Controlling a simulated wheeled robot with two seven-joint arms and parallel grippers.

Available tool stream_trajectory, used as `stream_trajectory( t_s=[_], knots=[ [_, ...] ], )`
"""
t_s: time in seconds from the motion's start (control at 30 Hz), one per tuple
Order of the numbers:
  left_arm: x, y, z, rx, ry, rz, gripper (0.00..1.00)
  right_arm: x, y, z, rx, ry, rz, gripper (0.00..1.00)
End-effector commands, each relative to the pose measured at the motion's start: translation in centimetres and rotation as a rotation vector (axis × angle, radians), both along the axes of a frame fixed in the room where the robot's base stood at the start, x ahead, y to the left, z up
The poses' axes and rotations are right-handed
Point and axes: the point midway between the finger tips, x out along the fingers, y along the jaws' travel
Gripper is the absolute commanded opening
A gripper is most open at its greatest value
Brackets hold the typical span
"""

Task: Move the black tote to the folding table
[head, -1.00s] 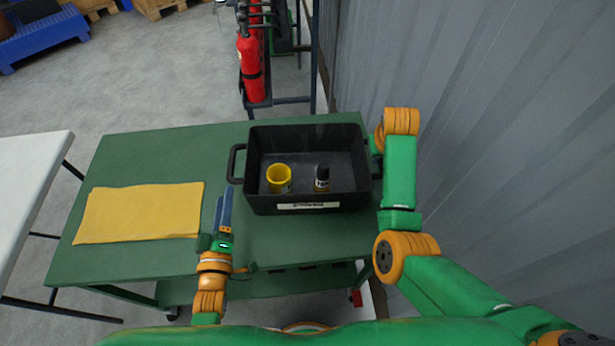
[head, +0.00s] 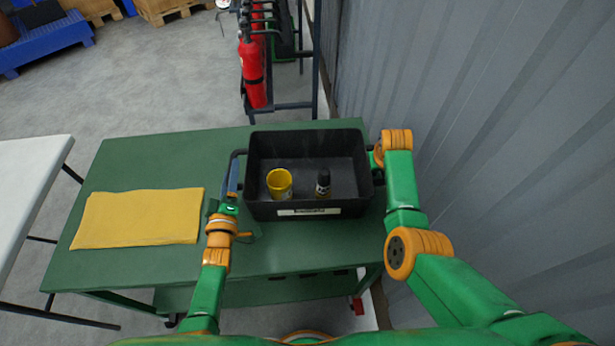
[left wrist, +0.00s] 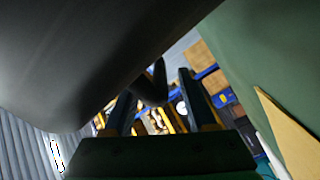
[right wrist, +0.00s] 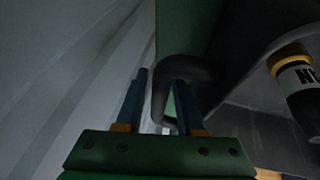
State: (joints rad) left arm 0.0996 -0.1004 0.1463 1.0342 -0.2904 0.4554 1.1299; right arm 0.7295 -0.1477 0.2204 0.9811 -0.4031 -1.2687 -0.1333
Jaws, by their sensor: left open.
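The black tote (head: 268,209) stands on the green workbench, with a pale label on its near side. It holds a yellow cup-like item (head: 279,184) and a small dark bottle (head: 323,184). My left gripper (head: 234,178) is open at the tote's left handle; in the left wrist view the handle (left wrist: 158,80) reaches between its fingers. My right gripper (right wrist: 160,95) is at the right handle (right wrist: 160,88), which lies between its fingers; whether they grip it is unclear. The white folding table (head: 28,190) is at the far left, partly out of view.
A yellow cloth (head: 138,217) lies on the green workbench (head: 165,155), left of the tote. A rack with a red extinguisher (head: 253,75) stands beyond it. A grey corrugated wall (head: 480,120) is close on the right. Open floor lies at the back left.

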Motion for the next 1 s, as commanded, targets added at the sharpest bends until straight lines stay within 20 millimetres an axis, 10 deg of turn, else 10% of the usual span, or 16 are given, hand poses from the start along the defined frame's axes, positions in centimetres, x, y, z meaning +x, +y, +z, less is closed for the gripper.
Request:
stream_trajectory(
  t_s=[0.5,0.67,0.73,1.0],
  knots=[
    [2.4,0.0,0.0,0.000,0.001,0.000,0.57,0.5,-0.2,-1.3,0.001,0.000,-0.001,0.37],
    [2.3,0.0,0.0,0.000,0.001,0.000,0.19,0.5,-0.2,-1.3,0.001,0.000,-0.001,0.00],
    [2.3,0.0,-0.1,0.000,0.003,-0.001,0.00,0.5,-0.2,-1.3,0.001,0.000,-0.001,0.00],
    [2.2,0.1,-0.3,0.001,0.007,0.000,0.00,0.5,-0.3,-1.2,-0.001,-0.001,-0.001,0.00]
  ],
)
